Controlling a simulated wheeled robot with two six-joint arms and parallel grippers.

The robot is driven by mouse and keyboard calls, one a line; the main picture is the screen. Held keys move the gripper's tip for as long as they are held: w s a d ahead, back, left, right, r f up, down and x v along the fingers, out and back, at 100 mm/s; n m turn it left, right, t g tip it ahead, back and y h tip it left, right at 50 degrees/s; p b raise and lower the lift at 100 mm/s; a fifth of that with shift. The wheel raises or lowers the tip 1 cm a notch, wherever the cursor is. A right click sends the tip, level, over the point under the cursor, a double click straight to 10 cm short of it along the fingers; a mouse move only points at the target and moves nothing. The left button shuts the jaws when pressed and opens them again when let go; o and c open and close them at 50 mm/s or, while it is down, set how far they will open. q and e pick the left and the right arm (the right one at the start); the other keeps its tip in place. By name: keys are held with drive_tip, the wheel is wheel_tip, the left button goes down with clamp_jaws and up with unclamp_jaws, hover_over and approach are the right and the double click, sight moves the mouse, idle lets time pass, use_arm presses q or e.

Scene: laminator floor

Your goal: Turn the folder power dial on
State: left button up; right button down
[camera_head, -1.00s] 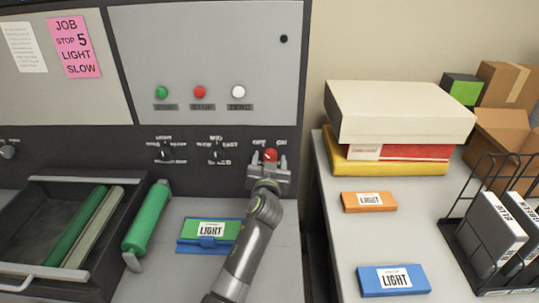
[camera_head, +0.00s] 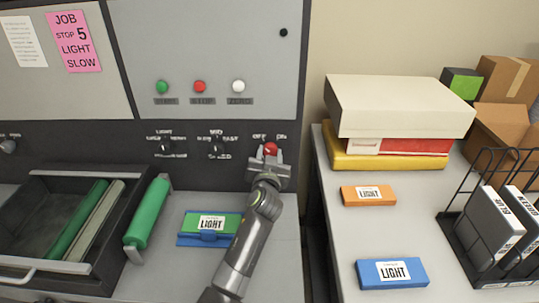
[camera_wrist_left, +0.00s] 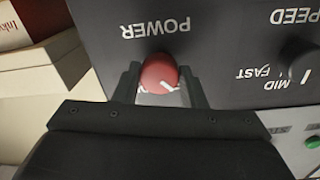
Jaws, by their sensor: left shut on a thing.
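The red folder power dial (camera_head: 270,149) is on the dark control strip of the machine, under the OFF and ON labels. In the left wrist view the dial (camera_wrist_left: 158,72) sits beside the upside-down word POWER and bears white marks on its lower part. My left gripper (camera_head: 270,156) is shut on the dial. In the left wrist view its two fingers (camera_wrist_left: 160,84) flank the dial on either side. The gripper partly hides the lower part of the dial in the head view. My right gripper is not in view.
A mid dial (camera_head: 216,148) and another dial (camera_head: 165,148) are left of the power dial. Green, red and white buttons (camera_head: 199,87) are above. A green-and-blue LIGHT box (camera_head: 211,225) lies below, beside a green roller (camera_head: 148,215). A side table (camera_head: 330,230) holds boxes.

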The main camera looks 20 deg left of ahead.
use_arm(q)
drive_tip(key=m, duration=0.2)
drive_tip(key=shift+r+m+p, duration=0.1)
drive_tip(key=shift+m+p, duration=0.2)
drive_tip(key=shift+m, duration=0.1)
drive_tip(key=m+p, duration=0.1)
drive_tip(key=m, duration=0.4)
drive_tip(key=shift+r+p, duration=0.1)
drive_tip(key=shift+p, duration=0.2)
drive_tip(key=m+p, duration=0.1)
drive_tip(key=m, duration=0.3)
drive_tip(key=shift+m, duration=0.4)
drive_tip(key=shift+m+p, duration=0.9)
drive_tip(key=shift+m, duration=1.2)
drive_tip(key=o, duration=1)
